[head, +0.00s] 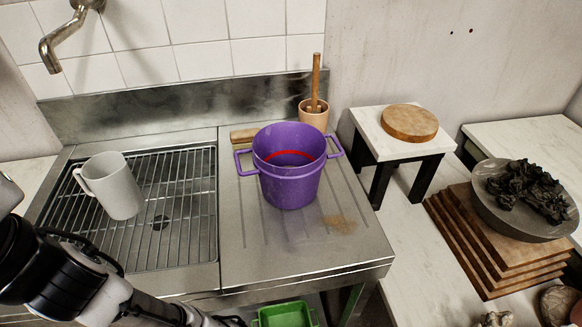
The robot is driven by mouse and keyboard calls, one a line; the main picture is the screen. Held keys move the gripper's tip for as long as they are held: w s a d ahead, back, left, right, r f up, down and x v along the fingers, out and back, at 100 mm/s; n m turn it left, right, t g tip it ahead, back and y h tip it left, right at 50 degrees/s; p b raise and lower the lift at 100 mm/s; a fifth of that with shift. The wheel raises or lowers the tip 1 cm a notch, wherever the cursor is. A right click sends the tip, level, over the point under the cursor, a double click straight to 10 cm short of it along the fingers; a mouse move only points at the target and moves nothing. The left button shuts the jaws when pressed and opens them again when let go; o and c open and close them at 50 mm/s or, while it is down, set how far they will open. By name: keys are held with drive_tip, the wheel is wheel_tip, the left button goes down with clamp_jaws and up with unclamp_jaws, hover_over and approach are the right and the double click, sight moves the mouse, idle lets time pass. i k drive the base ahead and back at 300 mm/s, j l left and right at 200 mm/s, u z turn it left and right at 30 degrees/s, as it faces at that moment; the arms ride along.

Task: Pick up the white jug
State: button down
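The white jug (115,187) stands on the metal rack of the sink at the left, tilted in the picture, with its handle on its left side. Its open top faces up. My arm comes in at the lower left, in front of and below the jug. My gripper cannot be made out in the head view, so its fingers and anything in them are hidden. The arm links that show are apart from the jug in the picture.
A purple two-handled pot (290,178) stands on the steel drainboard (240,240) right of the rack. A wooden mortar with pestle (314,112) is behind it. A tap (62,42) hangs above the sink. A green container (285,315) sits below the counter edge.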

sight(110, 178)
drive_tip(key=k+j+u, duration=0.1)
drive_tip(key=u, duration=0.4)
drive_tip(key=j+u, duration=0.45)
drive_tip(key=l, duration=0.1)
